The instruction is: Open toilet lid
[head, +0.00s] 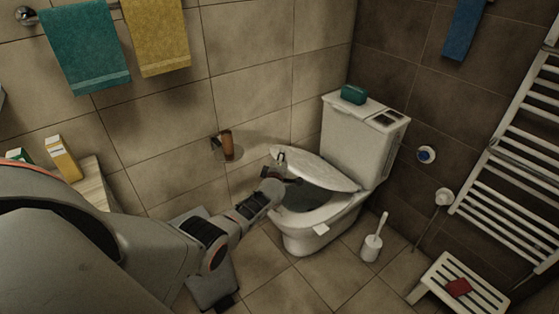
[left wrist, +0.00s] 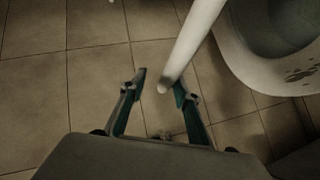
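The white toilet (head: 307,230) stands in the corner, and its lid (head: 325,172) is raised partway, tilted above the bowl. The dark bowl opening shows beneath it. My left gripper (head: 280,168) is at the lid's front left edge in the head view. In the left wrist view the lid shows nearly edge-on as a long pale strip (left wrist: 190,47). Its end lies between the spread fingers of my left gripper (left wrist: 160,86), closer to the right finger, with a gap to the left one. Whether the right finger touches it is unclear. My right gripper is not in view.
A toilet brush (head: 372,243) stands on the floor right of the bowl. A white stool (head: 463,285) with a red item is at lower right. A brown roll holder (head: 226,143) is on the wall left of the toilet. A green object (head: 353,94) rests on the cistern (head: 357,142).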

